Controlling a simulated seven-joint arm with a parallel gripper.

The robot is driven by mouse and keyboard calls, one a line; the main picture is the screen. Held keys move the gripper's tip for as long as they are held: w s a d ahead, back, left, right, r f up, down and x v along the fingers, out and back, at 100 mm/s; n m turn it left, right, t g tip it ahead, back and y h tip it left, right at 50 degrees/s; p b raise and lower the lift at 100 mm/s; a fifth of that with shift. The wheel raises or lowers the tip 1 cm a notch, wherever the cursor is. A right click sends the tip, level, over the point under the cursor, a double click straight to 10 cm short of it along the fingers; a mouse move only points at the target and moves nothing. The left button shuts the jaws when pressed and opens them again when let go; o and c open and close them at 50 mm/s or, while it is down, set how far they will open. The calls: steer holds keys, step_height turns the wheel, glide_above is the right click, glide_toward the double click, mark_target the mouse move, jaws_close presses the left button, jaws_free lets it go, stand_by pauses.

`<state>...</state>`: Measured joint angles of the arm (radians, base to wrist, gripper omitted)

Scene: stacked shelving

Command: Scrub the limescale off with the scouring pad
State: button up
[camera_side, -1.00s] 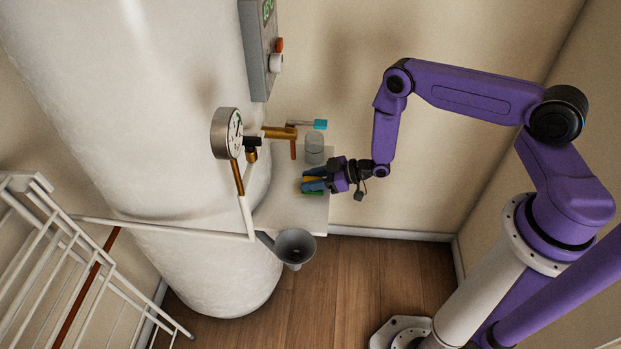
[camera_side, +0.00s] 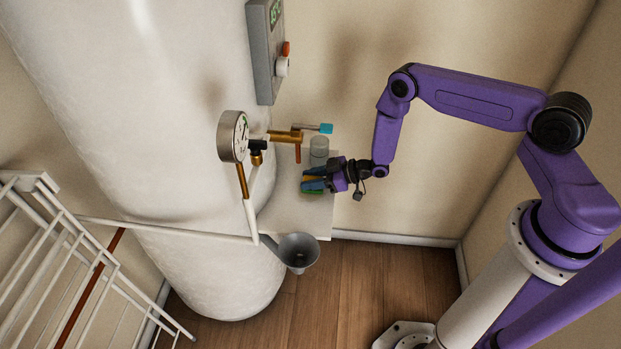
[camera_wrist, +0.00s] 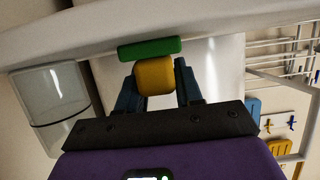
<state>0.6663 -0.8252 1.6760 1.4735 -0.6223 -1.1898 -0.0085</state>
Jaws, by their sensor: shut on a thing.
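The scouring pad is a yellow block (camera_wrist: 155,78) with a green layer (camera_wrist: 150,48) on its far face. My gripper (camera_wrist: 156,73) is shut on the yellow block, with a dark blue finger on each side. The green layer faces away from the palm, towards a pale surface. In the side view my gripper (camera_side: 308,178) is at the white shelf (camera_side: 282,216) beside the tank, and the pad's green edge (camera_side: 312,192) shows there. I cannot tell whether the pad touches the surface. No limescale can be made out clearly.
A clear glass (camera_side: 319,146) stands close behind my gripper; it also shows in the wrist view (camera_wrist: 50,100). A pressure gauge (camera_side: 233,137), a brass valve (camera_side: 285,136) and a grey funnel (camera_side: 297,250) are nearby. A white rack (camera_side: 75,265) stands left. Open floor lies below.

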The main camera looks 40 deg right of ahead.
mark_target(318, 192)
steer(key=shift+s, duration=1.35)
steer(key=shift+w+r, duration=0.1)
steer(key=shift+w, duration=1.6)
steer(key=shift+s+f, duration=0.15)
steer(key=shift+s, duration=0.8)
steer(key=shift+s+f, duration=0.15)
steer(key=shift+s, duration=0.8)
steer(key=shift+w+r, duration=0.15)
steer(key=shift+w, duration=0.85)
steer(key=shift+w+r, duration=0.1)
steer(key=shift+w, duration=0.85)
steer(key=shift+s+f, duration=0.2)
steer(key=shift+s, duration=1)
steer(key=shift+s, duration=0.65)
steer(key=shift+w+r, duration=0.2)
steer(key=shift+w, duration=0.95)
